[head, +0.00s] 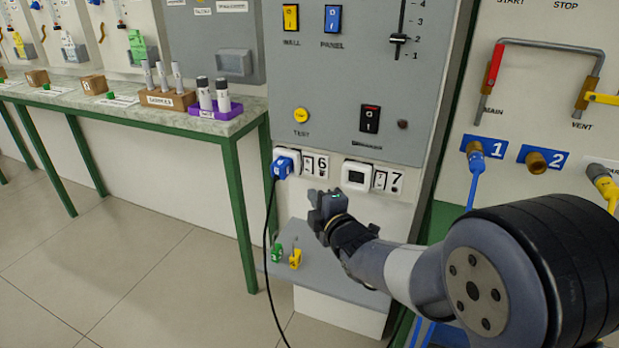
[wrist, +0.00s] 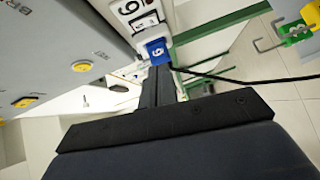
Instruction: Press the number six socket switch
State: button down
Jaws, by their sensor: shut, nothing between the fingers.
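The number six socket (head: 290,154) is on the lower part of the grey panel, with a blue plug (head: 284,166) in it and a black cable hanging down. Its small switch (head: 308,164) is just right of the plug, beside the 6 label. My gripper (head: 318,198) is shut and empty, below and right of the switch in the head view. In the wrist view its fingertips (wrist: 160,68) appear just below the plug; I cannot tell whether they touch it.
The number seven socket (head: 357,175) and its switch (head: 380,180) are to the right, close above my gripper. A low shelf (head: 330,284) below holds a green and a yellow plug (head: 295,259). The plug's cable (head: 267,225) hangs left of my gripper. A green-legged bench (head: 235,185) stands left.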

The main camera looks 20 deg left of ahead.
aim_at(308, 166)
jog(key=x, duration=0.3)
jog(key=w+d+x, duration=0.1)
jog(key=x, duration=0.5)
jog(key=shift+w+d+f, duration=0.1)
jog(key=shift+w+d, duration=0.05)
jog(key=shift+w, duration=0.2)
jog(key=shift+w+f, duration=0.1)
jog(key=shift+w, duration=0.5)
